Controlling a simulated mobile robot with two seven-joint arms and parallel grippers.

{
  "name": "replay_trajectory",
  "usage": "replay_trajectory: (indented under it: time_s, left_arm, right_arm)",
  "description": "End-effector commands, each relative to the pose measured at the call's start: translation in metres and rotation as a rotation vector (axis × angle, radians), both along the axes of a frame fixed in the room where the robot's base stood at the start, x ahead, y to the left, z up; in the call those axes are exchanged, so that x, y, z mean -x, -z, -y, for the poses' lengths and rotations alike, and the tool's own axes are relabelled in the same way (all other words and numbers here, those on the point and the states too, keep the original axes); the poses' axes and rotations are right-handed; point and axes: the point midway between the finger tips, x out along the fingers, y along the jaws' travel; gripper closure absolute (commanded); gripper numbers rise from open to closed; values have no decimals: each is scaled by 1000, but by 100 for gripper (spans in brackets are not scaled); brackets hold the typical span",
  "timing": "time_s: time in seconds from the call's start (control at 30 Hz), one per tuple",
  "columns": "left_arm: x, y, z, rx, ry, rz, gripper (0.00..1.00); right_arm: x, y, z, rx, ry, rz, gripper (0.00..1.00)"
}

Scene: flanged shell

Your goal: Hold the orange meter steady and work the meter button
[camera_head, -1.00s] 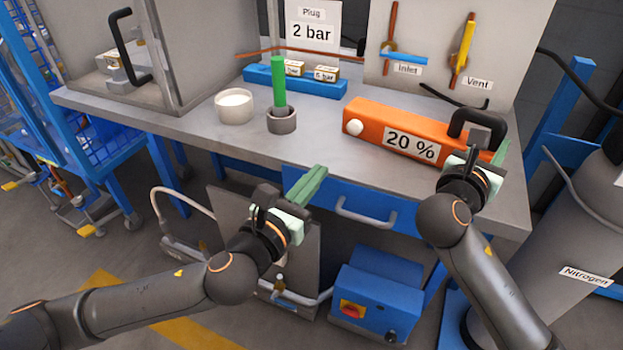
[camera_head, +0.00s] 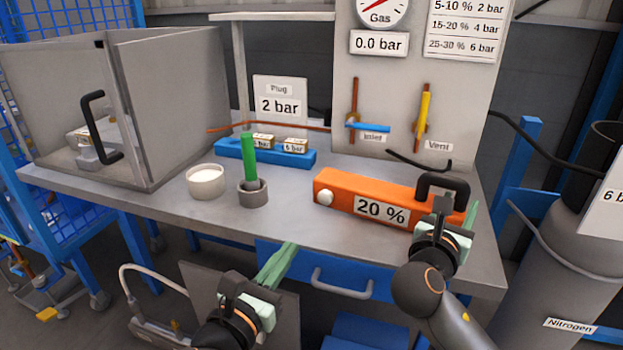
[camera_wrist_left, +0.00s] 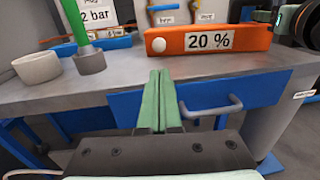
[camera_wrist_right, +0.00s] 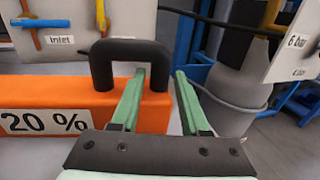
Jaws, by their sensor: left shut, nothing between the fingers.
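The orange meter (camera_head: 345,193) lies on the bench, with a "20 %" label, a white round button (camera_head: 324,198) on its left front and a black handle (camera_head: 441,184) at its right end. My left gripper (camera_head: 290,247) is shut and empty, in front of the bench edge, below and left of the meter. In the left wrist view the button (camera_wrist_left: 158,44) is ahead of its fingertips (camera_wrist_left: 159,74), clearly apart. My right gripper (camera_wrist_right: 160,72) is open at the handle (camera_wrist_right: 126,47), whose right leg shows between its fingertips. Whether it touches the handle is unclear.
A white cup (camera_head: 205,183) and a grey holder (camera_head: 252,196) with a green rod (camera_head: 249,155) stand left of the meter. Behind are a blue tray (camera_head: 228,150) and the valve panel (camera_head: 388,95). A drawer handle (camera_head: 342,287) juts out below the bench.

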Motion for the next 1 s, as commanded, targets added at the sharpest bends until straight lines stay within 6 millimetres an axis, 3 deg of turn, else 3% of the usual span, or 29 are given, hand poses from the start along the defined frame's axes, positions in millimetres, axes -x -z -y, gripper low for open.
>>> replay_trajectory:
  time_s: [0.17, 0.53, 1.0]
  left_arm:
    - [0, 0, 0, 0, 0, 0, 100]
    - [0, 0, 0, 0, 0, 0, 100]
    - [0, 0, 0, 0, 0, 0, 100]
  right_arm:
    - [0, 0, 0, 0, 0, 0, 35]
    - [7, 1, -6, -1, -4, -1, 35]
    - [86, 0, -52, -2, -4, -1, 35]
